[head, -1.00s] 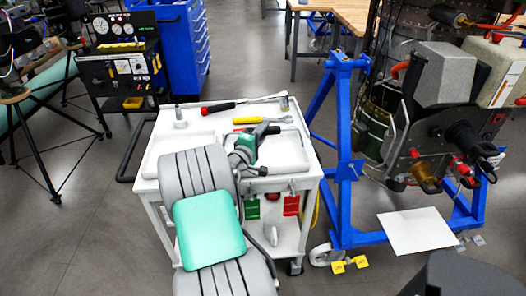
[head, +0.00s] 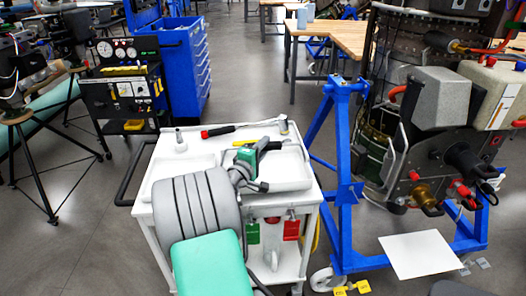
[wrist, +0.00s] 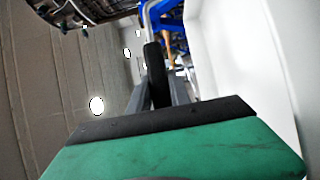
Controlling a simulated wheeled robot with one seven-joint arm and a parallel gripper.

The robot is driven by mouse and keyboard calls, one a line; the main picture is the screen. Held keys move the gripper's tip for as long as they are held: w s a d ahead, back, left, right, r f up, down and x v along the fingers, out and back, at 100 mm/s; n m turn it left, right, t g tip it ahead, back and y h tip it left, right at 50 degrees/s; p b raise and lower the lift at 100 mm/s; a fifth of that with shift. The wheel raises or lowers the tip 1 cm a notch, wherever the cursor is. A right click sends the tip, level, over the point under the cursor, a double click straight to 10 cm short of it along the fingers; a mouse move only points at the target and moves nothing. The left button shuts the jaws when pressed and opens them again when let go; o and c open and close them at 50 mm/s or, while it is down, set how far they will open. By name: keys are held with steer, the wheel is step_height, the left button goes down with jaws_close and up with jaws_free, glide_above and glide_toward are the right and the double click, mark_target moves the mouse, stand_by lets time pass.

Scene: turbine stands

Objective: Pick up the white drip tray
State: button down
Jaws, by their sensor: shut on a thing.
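A flat white sheet-like tray (head: 422,255) lies on the floor at the right, under the engine stand; I take it to be the drip tray. My gripper (head: 262,151) is over the white cart's top, well left of that tray and apart from it. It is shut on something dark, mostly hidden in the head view. In the wrist view a dark, rounded thing (wrist: 156,76) shows at grey, finger-like bars beyond the hand's green body. What it is cannot be told.
The white cart (head: 172,170) holds a red-and-black-handled tool (head: 222,130) and a yellow one (head: 244,142). Red and green tags hang at its front. The blue stand (head: 343,190) with the engine is to its right. Grey floor is open at the left.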

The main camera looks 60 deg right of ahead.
steer(key=s+a+r, duration=0.7)
steer(key=a+r, duration=0.1)
steer(key=a, duration=0.2)
steer(key=shift+s+a+r+p, duration=0.15)
steer(key=shift+s+r+p, duration=0.15)
steer(key=shift+p, duration=0.15)
steer(key=c, duration=1.8)
jaws_free()
jaws_close()
